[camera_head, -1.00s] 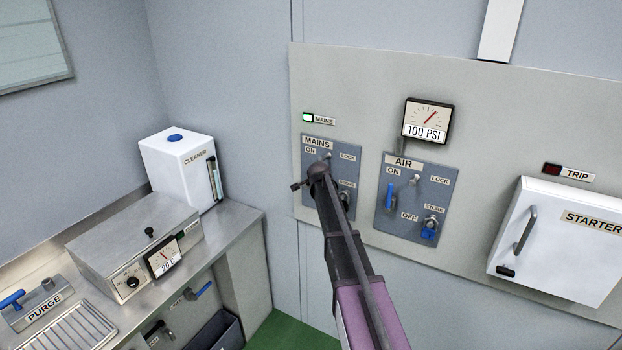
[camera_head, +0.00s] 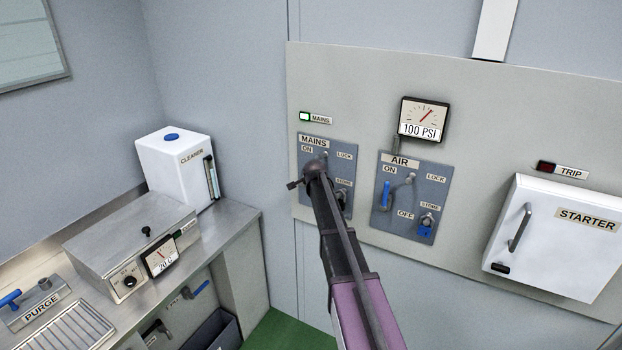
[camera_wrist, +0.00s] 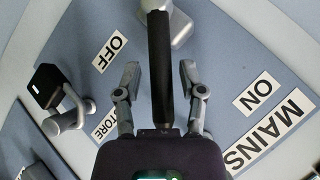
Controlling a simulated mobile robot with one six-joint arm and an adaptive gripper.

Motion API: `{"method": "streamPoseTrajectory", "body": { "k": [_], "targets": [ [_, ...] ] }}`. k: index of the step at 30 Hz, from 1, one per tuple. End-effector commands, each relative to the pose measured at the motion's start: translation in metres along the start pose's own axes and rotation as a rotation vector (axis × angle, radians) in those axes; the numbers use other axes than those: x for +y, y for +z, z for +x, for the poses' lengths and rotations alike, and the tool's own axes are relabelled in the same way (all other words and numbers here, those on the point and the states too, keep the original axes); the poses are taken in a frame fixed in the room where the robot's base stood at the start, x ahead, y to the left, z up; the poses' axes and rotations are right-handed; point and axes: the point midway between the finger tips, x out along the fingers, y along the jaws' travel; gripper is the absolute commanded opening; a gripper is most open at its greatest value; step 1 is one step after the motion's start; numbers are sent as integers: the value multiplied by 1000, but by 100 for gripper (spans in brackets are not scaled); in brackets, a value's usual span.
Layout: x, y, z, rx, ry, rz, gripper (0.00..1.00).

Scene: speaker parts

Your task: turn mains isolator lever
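The mains isolator plate (camera_head: 341,155) is blue-grey, with ON, LOCK and STORE labels, on the wall panel. In the wrist view the lever (camera_wrist: 160,50) has a long black handle on a pale grey pivot at the top. My gripper (camera_wrist: 160,75) has its two grey fingers apart, one on each side of the handle, with a visible gap on both sides. The OFF label is at upper left there and the ON label at right. In the head view my gripper (camera_head: 313,176) is over the mains plate, and my arm hides most of the lever.
A green lamp (camera_head: 305,116) is lit above the mains plate. The air isolator (camera_head: 386,194) with a blue lever is close to the right, below a 100 PSI gauge (camera_head: 424,118). A white starter box (camera_head: 550,240) juts out further right. A steel bench (camera_head: 232,228) stands at left.

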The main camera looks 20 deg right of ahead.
Motion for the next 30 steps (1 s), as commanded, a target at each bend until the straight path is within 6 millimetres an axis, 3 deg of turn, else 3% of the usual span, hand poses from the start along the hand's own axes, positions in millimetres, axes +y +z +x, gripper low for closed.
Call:
{"method": "streamPoseTrajectory", "body": {
  "k": [1, 3, 4, 7, 11, 17, 24, 30],
  "targets": [
    [0, 0, 0, 0, 0, -1, 25],
    [2, 4, -4, -6, 4, -9, 5],
    [3, 6, -6, -10, 7, -15, 0],
    [8, 21, -18, -35, 20, -47, 0],
    [35, 46, -39, -80, 75, -145, 0],
    [101, 102, -98, -221, 199, -398, 0],
    [196, 170, -191, -485, 324, -768, 0],
    [263, 210, -265, -722, 364, -1037, 0]
  ]
}}
